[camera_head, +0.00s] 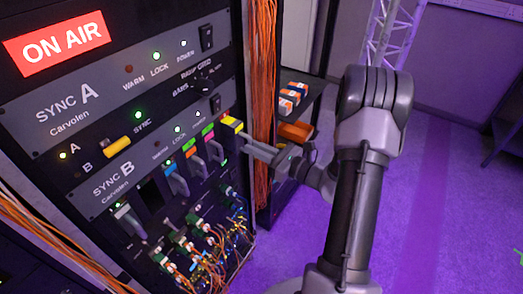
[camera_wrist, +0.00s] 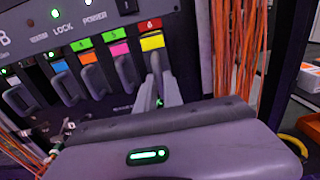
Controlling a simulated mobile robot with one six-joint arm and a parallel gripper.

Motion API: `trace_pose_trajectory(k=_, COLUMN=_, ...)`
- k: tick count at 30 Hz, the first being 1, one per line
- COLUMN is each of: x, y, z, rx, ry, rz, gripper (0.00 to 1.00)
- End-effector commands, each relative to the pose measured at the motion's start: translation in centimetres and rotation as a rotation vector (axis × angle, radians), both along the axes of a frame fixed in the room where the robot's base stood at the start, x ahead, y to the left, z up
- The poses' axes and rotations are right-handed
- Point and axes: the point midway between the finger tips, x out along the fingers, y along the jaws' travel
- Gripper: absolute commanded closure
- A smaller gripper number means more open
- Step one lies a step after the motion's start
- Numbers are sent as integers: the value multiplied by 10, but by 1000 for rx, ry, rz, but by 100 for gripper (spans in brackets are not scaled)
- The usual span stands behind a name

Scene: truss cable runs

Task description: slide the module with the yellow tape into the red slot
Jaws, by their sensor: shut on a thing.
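The module with the yellow tape (camera_head: 231,121) is at the right end of the row of modules in the SYNC B rack unit. In the wrist view its yellow tape (camera_wrist: 152,42) sits directly below a red label marked 6 (camera_wrist: 150,24), which marks the red slot. My gripper (camera_wrist: 160,85) is shut on this module's grey handle; in the head view my gripper (camera_head: 247,141) reaches it from the right. The module looks lined up with the red slot. Its front seems to stand out a little in the head view, but I cannot tell its exact depth.
Modules with pink (camera_wrist: 119,48), orange (camera_wrist: 90,57) and blue (camera_wrist: 60,66) tape stand to the left. A dark empty gap (camera_head: 149,194) lies further left. Orange cables (camera_head: 263,75) hang just right of the slots. Plugged cables (camera_head: 190,243) crowd below.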

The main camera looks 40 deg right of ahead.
Motion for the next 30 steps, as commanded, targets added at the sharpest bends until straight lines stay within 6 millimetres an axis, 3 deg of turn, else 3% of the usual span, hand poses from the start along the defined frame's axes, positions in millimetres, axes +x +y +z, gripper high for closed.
trace_pose_trajectory(k=6, x=12, y=5, z=1, rx=1, ry=-1, rz=0, gripper=100)
trace_pose_trajectory(k=17, x=15, y=6, z=0, rx=0, ry=-1, rz=-1, gripper=100)
trace_pose_trajectory(k=30, x=43, y=18, z=0, rx=0, ry=-1, rz=1, gripper=100)
